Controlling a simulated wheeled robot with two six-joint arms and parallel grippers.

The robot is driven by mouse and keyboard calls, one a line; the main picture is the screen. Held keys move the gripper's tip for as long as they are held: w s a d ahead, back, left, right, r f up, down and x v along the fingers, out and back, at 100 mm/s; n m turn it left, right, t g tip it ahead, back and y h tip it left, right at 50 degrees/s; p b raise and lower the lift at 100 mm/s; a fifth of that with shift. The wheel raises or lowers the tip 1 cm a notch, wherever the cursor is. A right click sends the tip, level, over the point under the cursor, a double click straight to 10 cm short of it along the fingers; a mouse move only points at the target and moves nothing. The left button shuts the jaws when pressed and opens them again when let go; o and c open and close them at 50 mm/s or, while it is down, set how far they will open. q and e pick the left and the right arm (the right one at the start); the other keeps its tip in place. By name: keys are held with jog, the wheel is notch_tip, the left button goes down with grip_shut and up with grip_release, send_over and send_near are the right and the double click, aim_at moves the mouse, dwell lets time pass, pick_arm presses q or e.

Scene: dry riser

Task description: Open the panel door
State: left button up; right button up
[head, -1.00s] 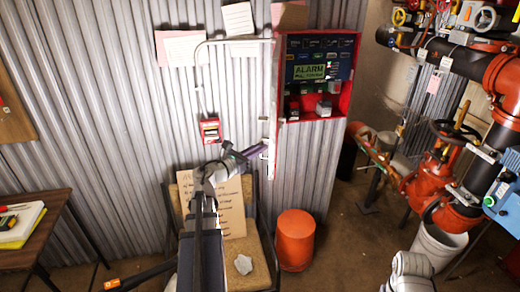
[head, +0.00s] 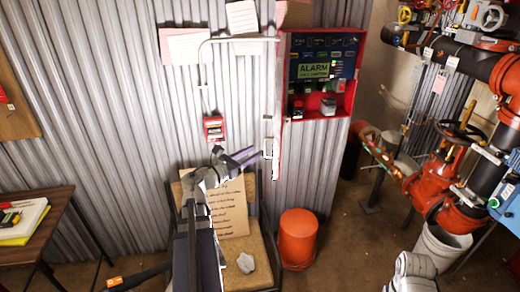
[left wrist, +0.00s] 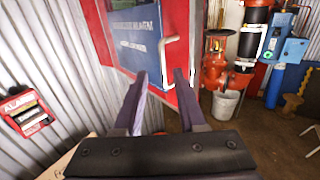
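The panel door (head: 277,145) is red and stands swung out from the red alarm cabinet (head: 347,100), seen nearly edge-on in the head view. The cabinet's lit display and controls show beside it. In the left wrist view the door's outer face (left wrist: 145,37) carries a blue label, with a white bar handle (left wrist: 164,62) near its free edge. My left gripper (head: 260,156) is at the handle side of the door. Its two purple fingers (left wrist: 160,76) are apart, and the handle bar appears between their tips; contact is unclear. My right gripper is not in view.
A chair (head: 262,252) with a paper sign stands under my left arm. An orange bucket (head: 298,240) is on the floor below the cabinet. A red alarm call point (head: 213,129) is on the corrugated wall. Pipes and valves (head: 440,170) fill the right side. A table (head: 48,225) is at left.

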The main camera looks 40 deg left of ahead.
pick_arm(q)
jog(key=shift+s+a, duration=0.15)
jog(key=shift+s, duration=0.6)
jog(key=shift+s+a, duration=0.1)
jog(key=shift+s, duration=0.65)
